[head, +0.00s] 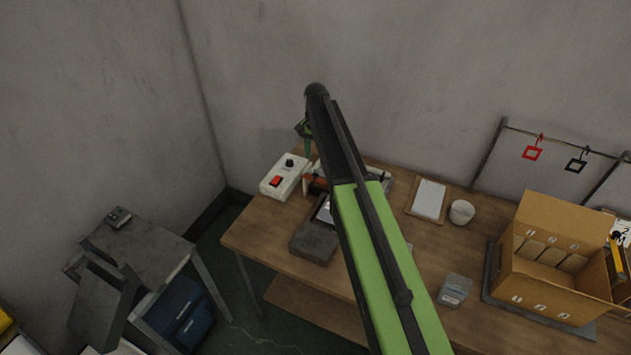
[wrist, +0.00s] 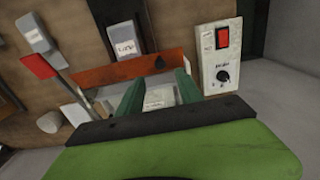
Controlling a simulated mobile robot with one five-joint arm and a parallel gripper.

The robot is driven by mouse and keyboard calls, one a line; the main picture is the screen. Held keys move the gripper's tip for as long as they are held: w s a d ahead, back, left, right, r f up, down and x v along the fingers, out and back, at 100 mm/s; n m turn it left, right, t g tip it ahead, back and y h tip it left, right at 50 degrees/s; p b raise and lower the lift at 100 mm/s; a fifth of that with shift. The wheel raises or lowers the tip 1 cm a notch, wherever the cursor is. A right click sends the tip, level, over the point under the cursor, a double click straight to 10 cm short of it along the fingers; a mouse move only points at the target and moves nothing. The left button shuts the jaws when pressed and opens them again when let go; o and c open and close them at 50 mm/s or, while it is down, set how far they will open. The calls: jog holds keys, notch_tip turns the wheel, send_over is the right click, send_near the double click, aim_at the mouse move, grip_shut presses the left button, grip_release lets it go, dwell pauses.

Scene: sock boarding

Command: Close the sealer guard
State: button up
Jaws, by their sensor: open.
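The sealer's white control box (head: 285,177) with a red switch and black knob stands at the table's back left. It also shows at the right of the wrist view (wrist: 221,60). The orange-brown guard panel (wrist: 110,74) crosses the middle of the wrist view and has a small black knob on it. In the head view only a bit of orange (head: 318,186) shows; my arm hides most of the sealer. My gripper (wrist: 158,85) is open, its green fingers apart beside the panel, with a pale labelled part between them in the picture. I cannot tell whether they touch the panel.
A dark block (head: 314,243) lies at the table's front left. A clipboard (head: 427,199), a white cup (head: 461,212) and a small labelled container (head: 454,290) are right of my arm. A cardboard box (head: 560,225) stands further right. A grey side table (head: 150,247) is at left.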

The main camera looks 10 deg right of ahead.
aim_at(316, 174)
notch_tip(316, 174, down, 8)
jog(key=b, duration=0.6)
jog(key=shift+s, duration=0.1)
jog(key=shift+r, duration=0.1)
grip_shut()
jog(key=shift+d, duration=0.1)
